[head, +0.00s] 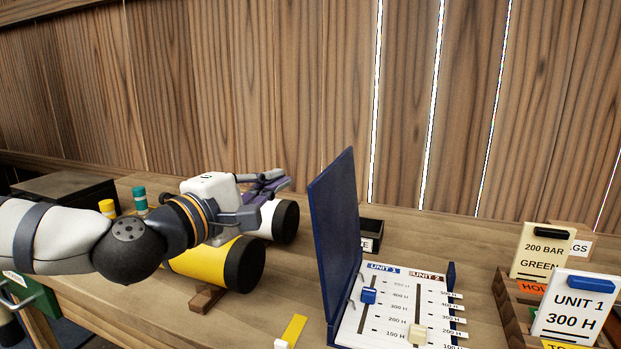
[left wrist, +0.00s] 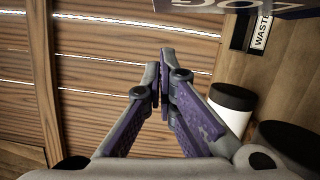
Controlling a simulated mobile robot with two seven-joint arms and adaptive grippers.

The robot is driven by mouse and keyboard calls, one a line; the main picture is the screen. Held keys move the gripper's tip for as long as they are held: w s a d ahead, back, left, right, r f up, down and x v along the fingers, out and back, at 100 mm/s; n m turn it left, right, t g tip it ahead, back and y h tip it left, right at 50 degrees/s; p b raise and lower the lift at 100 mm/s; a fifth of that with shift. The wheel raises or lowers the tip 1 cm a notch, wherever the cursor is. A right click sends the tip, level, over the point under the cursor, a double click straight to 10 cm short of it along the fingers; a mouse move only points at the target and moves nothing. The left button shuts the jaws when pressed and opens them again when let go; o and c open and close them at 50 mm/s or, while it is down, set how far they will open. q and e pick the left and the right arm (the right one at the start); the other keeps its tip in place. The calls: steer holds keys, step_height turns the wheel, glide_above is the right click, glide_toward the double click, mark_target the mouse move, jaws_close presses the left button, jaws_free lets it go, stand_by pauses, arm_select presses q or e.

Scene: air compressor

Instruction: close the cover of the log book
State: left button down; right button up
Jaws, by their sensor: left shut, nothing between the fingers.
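The log book lies open on the bench at the right in the head view. Its dark blue cover (head: 335,240) stands nearly upright along the left side of the white page (head: 405,308), which carries unit 1 and unit 2 scales with a blue slider (head: 369,295) and a cream slider (head: 417,334). My left gripper (head: 275,178) is left of the cover, above the cylinders, apart from the cover. In the left wrist view its fingers (left wrist: 163,85) are together and empty. Part of the cover (left wrist: 240,8) shows there at the top edge. My right gripper is not seen.
A yellow cylinder (head: 205,262) and a white one with a black end (head: 286,221) lie under my left gripper. A black waste box (head: 371,234) stands behind the cover. Card holders (head: 541,250) stand at the right. A yellow strip (head: 293,328) lies in front.

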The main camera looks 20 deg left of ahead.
arm_select(q)
steer(key=w+d, duration=0.4)
steer(key=d, duration=0.1)
steer(key=shift+r, duration=0.35)
steer(key=shift+w, duration=0.15)
